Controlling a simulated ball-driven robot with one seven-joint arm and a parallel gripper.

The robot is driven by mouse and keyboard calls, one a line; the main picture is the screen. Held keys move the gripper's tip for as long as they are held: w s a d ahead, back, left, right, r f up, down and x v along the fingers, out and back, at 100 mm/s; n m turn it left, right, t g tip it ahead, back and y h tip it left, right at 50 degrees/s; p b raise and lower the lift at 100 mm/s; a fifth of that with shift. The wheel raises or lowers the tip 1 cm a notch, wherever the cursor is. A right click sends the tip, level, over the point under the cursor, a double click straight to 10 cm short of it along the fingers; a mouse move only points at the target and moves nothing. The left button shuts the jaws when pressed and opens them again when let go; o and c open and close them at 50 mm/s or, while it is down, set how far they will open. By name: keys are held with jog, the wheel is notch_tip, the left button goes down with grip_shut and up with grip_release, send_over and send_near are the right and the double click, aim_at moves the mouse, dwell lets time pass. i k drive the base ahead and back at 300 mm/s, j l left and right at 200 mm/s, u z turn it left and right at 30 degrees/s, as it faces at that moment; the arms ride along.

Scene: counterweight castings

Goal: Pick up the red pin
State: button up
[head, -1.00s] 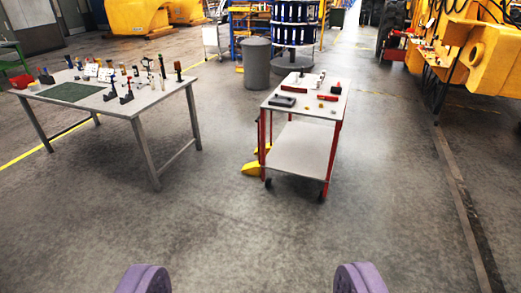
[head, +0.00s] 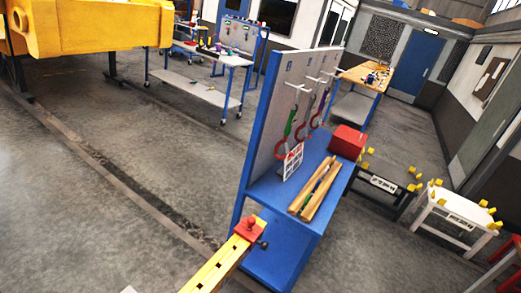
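No thing in the head view is plainly a red pin. A small red piece with a rounded knob on top (head: 249,228) sits at the end of a yellow bar (head: 212,274) at the lower middle; I cannot tell whether it is the pin. My gripper is out of the picture.
A blue stand with a shelf (head: 270,190) carries a red box (head: 347,141) and a wooden tray (head: 307,205). A black stool (head: 385,180) and a white stool (head: 440,216) with yellow pieces stand to the right. A yellow machine (head: 85,28) is at upper left. The left floor is open.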

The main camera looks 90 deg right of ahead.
aim_at(252, 220)
jog(key=z, duration=2.15)
